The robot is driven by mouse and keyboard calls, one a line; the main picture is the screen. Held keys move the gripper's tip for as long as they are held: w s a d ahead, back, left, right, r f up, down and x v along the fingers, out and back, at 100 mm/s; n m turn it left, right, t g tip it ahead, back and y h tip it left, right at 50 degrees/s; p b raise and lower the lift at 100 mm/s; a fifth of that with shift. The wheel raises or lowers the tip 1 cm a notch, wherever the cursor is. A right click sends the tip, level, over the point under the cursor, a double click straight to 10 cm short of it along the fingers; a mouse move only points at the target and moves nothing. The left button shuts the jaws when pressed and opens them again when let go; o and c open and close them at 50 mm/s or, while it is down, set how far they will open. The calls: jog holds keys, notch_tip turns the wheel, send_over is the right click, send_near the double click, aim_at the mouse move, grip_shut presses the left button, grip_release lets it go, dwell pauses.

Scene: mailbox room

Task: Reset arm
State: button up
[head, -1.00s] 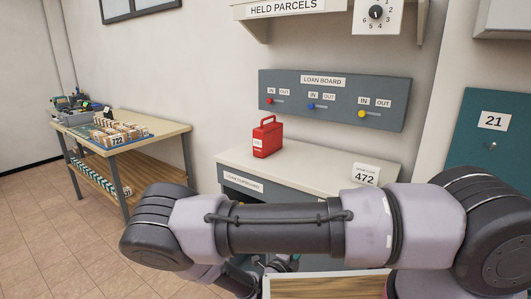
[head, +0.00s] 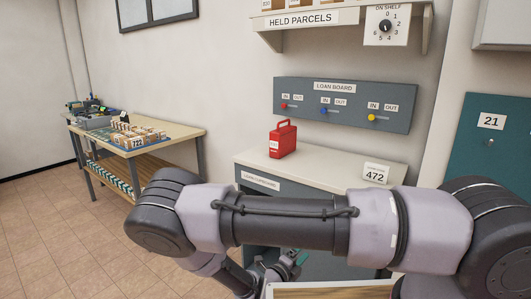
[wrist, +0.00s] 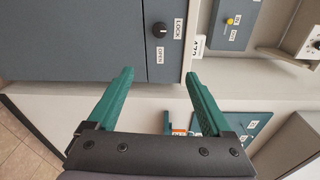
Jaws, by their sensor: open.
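My arm stretches across the lower part of the head view, with its forearm level in front of the loan cupboard (head: 275,186). My gripper (head: 282,265) hangs low behind the forearm there and is partly hidden. In the wrist view my gripper (wrist: 159,73) shows two green fingers spread wide apart with nothing between them. Beyond the fingers is a dark grey cupboard front with a black knob (wrist: 159,29) marked LOCK and OPEN.
A red can (head: 283,140) and a 472 card (head: 375,174) stand on the cupboard top. The loan board (head: 345,105) hangs above, under the held parcels shelf (head: 345,22). A table (head: 180,140) with parcels stands left, a teal locker door (head: 490,165) right. Floor is clear at lower left.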

jog(key=s+d+r+n+g+y, duration=0.2)
jog(key=s+d+r+n+y, duration=0.2)
jog(key=r, duration=1.2)
jog(key=s+d+r+n+g+y, duration=0.2)
jog(key=s+d+r+n+y, duration=0.2)
jog(key=r+n, duration=0.7)
jog(key=s+d+r+n+g+y, duration=0.2)
jog(key=r+n, duration=0.6)
jog(key=r, duration=1.5)
jog(key=s+d+y, duration=0.2)
jog(key=s+y, duration=0.1)
jog(key=shift+s+r+y, duration=0.15)
jog(key=shift+s+y, duration=0.15)
